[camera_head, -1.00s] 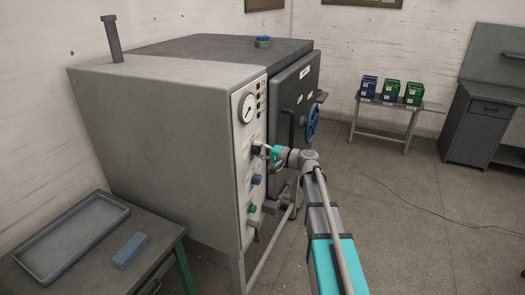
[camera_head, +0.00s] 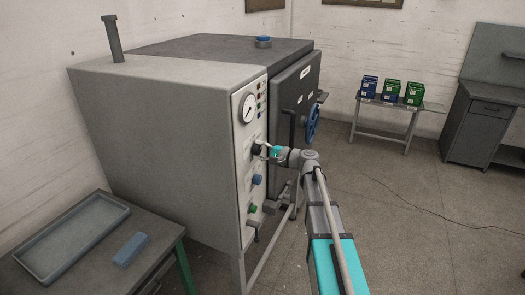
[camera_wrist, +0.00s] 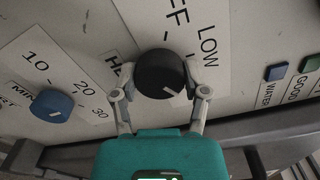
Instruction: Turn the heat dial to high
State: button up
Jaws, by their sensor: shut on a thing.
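The heat dial is a round black knob (camera_wrist: 162,74) on the cabinet's front panel. A white mark shows on its lower right part in the wrist view, on the side away from the printed OFF. LOW is printed to its upper right; a label beginning with H at its left is partly hidden. My gripper (camera_wrist: 160,80) has one finger on each side of the knob and is shut on it. In the head view my gripper (camera_head: 266,151) is at the panel below the gauge, and the knob (camera_head: 257,149) is partly visible there.
A blue timer knob (camera_wrist: 52,105) with minute numbers is beside the dial. Blue (camera_wrist: 276,72) and green (camera_wrist: 310,63) buttons are on the other side. Open floor lies to the right.

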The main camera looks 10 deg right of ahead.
jog(key=o, duration=1.1)
jog(key=shift+a, duration=0.25)
jog(key=shift+o, duration=0.2)
jog(key=shift+d, duration=0.1)
jog(key=shift+d, duration=0.1)
jog(key=v, duration=1.2)
